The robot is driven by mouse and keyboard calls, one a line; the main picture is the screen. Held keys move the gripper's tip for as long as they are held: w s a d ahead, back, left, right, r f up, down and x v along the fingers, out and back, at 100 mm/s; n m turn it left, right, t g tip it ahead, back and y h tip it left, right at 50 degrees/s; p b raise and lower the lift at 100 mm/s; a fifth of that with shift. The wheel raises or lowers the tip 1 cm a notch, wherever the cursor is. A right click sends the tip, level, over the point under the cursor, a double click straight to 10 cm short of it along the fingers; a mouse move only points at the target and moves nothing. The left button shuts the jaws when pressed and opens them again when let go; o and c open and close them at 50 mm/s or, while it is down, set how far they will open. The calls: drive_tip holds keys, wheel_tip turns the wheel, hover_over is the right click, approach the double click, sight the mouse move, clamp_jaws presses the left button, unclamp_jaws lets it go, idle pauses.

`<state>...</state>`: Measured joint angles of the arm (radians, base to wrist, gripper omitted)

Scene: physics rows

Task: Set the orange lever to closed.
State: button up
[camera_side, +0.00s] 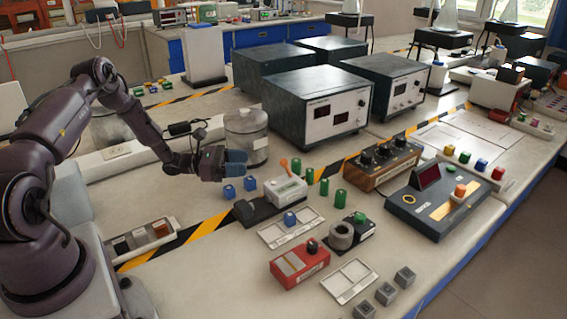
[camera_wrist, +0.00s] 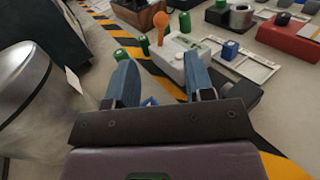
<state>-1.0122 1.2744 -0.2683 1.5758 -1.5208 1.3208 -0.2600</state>
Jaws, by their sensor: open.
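The orange lever (camera_side: 284,165) stands up from a white box (camera_side: 286,189) on the bench in the side view, leaning slightly to the left. I cannot read any marking for the lever's positions.
A metal canister (camera_side: 246,138) stands just behind my gripper. Green cylinders (camera_side: 340,197) stand right of the white box, and blue blocks (camera_side: 229,192) lie below my gripper. A red box (camera_side: 299,264) and a white tray (camera_side: 291,227) are nearer the front.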

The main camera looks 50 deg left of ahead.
sight(284, 163)
drive_tip(key=x, duration=1.1)
drive_tip(key=shift+w+d+f, duration=0.1)
drive_tip(key=shift+w+d, duration=0.05)
drive_tip(key=shift+d, duration=0.05)
drive_tip(key=shift+c, duration=0.2)
clamp_jaws()
